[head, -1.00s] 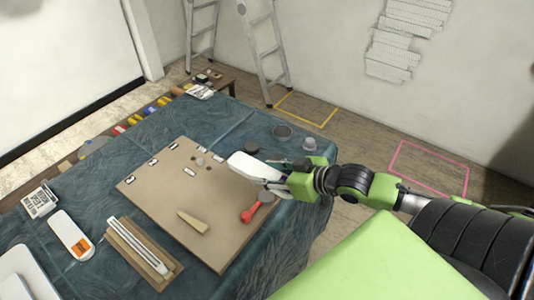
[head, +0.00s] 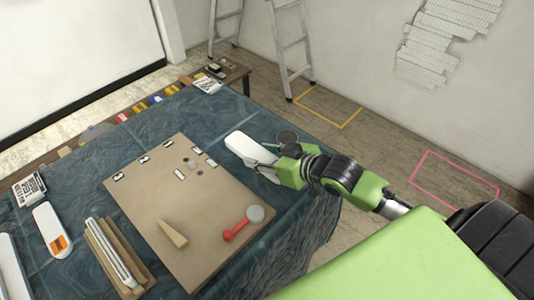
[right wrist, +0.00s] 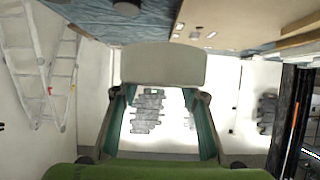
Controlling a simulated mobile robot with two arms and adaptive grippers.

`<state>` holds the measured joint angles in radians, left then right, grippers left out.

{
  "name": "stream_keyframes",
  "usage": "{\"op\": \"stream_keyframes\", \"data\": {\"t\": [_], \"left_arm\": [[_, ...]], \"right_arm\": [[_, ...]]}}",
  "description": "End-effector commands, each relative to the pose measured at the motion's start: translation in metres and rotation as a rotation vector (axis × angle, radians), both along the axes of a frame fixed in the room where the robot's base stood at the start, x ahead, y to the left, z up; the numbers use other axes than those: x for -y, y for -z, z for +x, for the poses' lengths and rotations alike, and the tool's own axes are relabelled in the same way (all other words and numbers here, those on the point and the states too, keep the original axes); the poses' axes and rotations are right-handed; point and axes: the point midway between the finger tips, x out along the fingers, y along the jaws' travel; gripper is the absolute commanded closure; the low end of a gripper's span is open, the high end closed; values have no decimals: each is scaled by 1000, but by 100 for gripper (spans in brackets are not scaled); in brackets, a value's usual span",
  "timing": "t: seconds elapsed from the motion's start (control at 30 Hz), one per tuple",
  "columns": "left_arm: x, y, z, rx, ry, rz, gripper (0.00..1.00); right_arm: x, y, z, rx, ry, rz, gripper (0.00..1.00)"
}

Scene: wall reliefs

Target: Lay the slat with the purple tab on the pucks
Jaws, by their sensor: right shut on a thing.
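My right gripper (head: 276,168) is shut on a white slat (head: 246,147), which sticks out from the fingers toward the upper left, beside the right edge of the tan board. No purple tab shows on it now; the jaws hide its near end. In the right wrist view the slat (right wrist: 162,65) spans across between the fingers (right wrist: 162,105). Small dark round pucks (head: 192,165) sit on the far part of the tan board (head: 150,200). The slat is apart from them. My left gripper is not in view.
On the board lie a wooden wedge (head: 172,233) and a red-handled tool (head: 236,230) by a grey disc (head: 255,214). Left of it are a wooden holder with white strips (head: 110,252) and an orange-tabbed slat (head: 50,228).

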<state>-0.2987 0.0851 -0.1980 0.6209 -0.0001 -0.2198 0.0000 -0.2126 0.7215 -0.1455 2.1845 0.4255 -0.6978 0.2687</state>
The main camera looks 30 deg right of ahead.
Motion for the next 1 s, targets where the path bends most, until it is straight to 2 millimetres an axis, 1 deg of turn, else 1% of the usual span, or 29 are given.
{"op": "stream_keyframes", "data": {"t": [0.03,0.2,0.3,0.4,0.53,0.77,0.9,1.0], "left_arm": [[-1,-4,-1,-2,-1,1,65],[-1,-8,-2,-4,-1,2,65],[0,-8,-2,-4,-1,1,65],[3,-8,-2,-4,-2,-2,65],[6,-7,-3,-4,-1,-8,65],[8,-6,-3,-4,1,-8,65],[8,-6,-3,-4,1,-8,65],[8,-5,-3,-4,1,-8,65]], "right_arm": [[8,2,11,2,3,-3,85],[30,18,42,3,3,-2,85],[37,38,53,-1,3,-1,85],[45,54,64,0,3,-1,85],[51,68,74,1,1,0,85],[57,81,82,2,1,-1,85],[57,102,82,0,1,0,85],[57,110,82,2,1,0,85]]}}
